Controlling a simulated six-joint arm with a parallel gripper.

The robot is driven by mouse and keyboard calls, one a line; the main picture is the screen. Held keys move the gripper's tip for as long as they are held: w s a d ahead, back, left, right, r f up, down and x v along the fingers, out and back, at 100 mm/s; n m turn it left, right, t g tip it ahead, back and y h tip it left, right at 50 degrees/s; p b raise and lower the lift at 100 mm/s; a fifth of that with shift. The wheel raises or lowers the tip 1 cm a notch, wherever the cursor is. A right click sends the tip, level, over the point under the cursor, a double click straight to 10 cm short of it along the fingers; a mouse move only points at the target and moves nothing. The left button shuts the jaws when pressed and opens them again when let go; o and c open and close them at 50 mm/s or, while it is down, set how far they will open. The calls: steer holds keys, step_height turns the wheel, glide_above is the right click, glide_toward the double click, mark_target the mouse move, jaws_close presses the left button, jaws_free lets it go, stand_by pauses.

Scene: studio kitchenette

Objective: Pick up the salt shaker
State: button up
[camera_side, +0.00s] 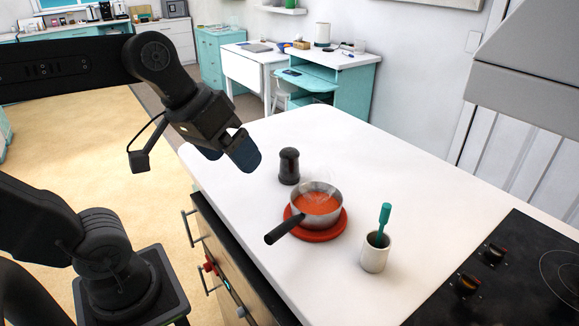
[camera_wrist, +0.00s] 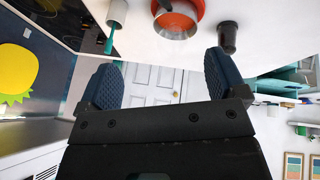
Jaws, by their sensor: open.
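The salt shaker (camera_side: 289,166) is a dark, upright shaker with a rounded top. It stands on the white counter just behind the pot. It also shows in the wrist view (camera_wrist: 228,38), at the upper right beyond the right fingertip. My gripper (camera_side: 232,154) is in the air to the left of the shaker and above the counter's left edge, apart from it. In the wrist view my gripper (camera_wrist: 160,80) has its two blue fingers spread wide with nothing between them.
A steel pot (camera_side: 317,207) of orange soup sits on a red trivet (camera_side: 336,228), its black handle pointing front left. A white cup (camera_side: 375,254) with a green-handled utensil stands to the right. A black cooktop (camera_side: 510,270) is at far right. The counter (camera_side: 350,140) behind the shaker is clear.

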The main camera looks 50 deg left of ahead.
steer(key=w+r+n+t+h, duration=0.1)
steer(key=w+n+h, duration=0.2)
steer(key=w+n, duration=0.45)
steer(key=n+t+y, duration=0.2)
steer(key=n+t, duration=0.5)
steer(key=n, duration=1.6)
glide_above(281, 167)
steer(key=s+a, duration=0.2)
steer(key=s, duration=0.3)
steer(key=f, duration=1.4)
steer(key=d+f, duration=0.1)
steer(key=f, duration=0.5)
steer(key=shift+f, duration=0.1)
steer(key=shift+w+f, duration=0.2)
steer(key=x, duration=0.7)
steer(key=shift+w, duration=0.1)
steer(key=shift+c, duration=0.3)
steer(key=c, duration=1)
